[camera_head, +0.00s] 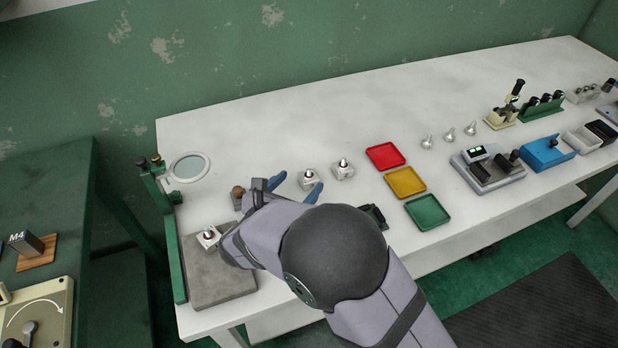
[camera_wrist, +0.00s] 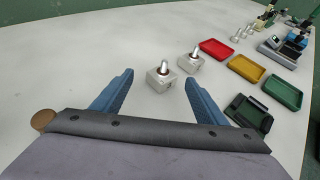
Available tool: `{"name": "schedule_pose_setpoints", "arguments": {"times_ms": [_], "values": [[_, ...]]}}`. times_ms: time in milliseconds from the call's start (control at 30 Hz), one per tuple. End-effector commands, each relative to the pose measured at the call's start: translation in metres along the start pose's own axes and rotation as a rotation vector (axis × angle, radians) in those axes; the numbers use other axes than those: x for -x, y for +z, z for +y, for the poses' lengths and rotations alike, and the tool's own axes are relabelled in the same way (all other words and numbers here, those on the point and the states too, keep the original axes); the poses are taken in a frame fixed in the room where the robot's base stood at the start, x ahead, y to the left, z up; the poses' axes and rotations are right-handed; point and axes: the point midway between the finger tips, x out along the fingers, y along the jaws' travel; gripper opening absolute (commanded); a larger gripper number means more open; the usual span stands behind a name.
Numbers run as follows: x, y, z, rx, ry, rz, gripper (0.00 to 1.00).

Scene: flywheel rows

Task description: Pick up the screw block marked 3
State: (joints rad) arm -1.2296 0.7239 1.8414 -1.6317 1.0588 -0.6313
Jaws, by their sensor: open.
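Two pale screw blocks with upright metal screws stand on the white table: a left one (camera_head: 308,182) and a right one (camera_head: 343,172). They also show in the wrist view, the left one (camera_wrist: 160,83) and the right one (camera_wrist: 192,64). A third such block (camera_head: 208,239) stands on the grey plate at the left. I cannot read a number on any of them. My gripper (camera_head: 294,187) is open and empty, its blue fingers pointing towards the left block. In the wrist view that block appears between the fingertips (camera_wrist: 158,80); whether it lies inside their reach is unclear.
Red (camera_head: 385,156), yellow (camera_head: 405,181) and green (camera_head: 427,212) trays lie to the right. A dark device (camera_wrist: 248,115) sits near the green tray. A magnifier on a green stand (camera_head: 187,168) rises at the left, beside the grey plate (camera_head: 218,285). A brown knob (camera_head: 238,192) is near my gripper.

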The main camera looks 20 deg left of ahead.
Motion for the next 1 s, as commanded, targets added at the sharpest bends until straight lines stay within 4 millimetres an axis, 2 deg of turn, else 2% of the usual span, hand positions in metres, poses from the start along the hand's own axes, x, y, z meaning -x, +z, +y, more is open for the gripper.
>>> {"name": "schedule_pose_setpoints", "arguments": {"times_ms": [333, 700, 1000], "values": [[-0.015, 0.001, -0.002, -0.001, -0.004, 0.001, 0.67], [-0.057, 0.001, -0.005, -0.002, -0.003, 0.002, 0.67], [-0.061, 0.000, -0.005, -0.003, -0.002, 0.001, 0.67]]}}
